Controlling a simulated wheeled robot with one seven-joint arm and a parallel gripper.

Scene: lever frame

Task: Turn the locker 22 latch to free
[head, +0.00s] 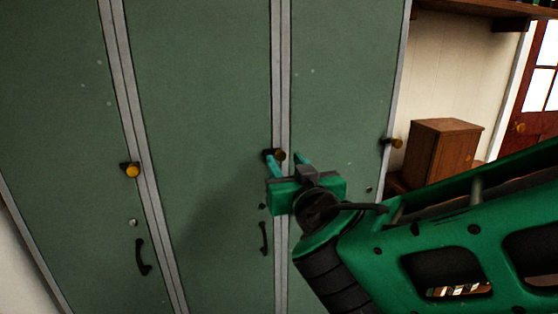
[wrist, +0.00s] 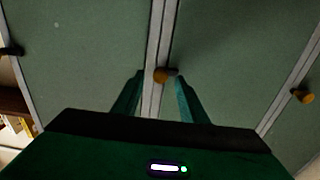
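The middle latch (head: 280,155) has a round amber knob on a dark base and sits on the grey strip between two green locker doors. It also shows in the wrist view (wrist: 161,75), where its dark part points right. My gripper (head: 286,162) is open, with its two teal fingertips on either side of this latch. In the wrist view the gripper (wrist: 160,82) has a gap on the left of the knob; the right fingertip is close to the dark part, and I cannot tell if they touch. No locker number is readable, so I cannot tell which latch is 22.
Another amber latch (head: 132,170) is on the left strip, and one (head: 394,142) on the right edge. Dark door handles (head: 142,257) and (head: 264,238) hang below. A wooden cabinet (head: 440,150) stands right of the lockers, under a shelf (head: 480,7).

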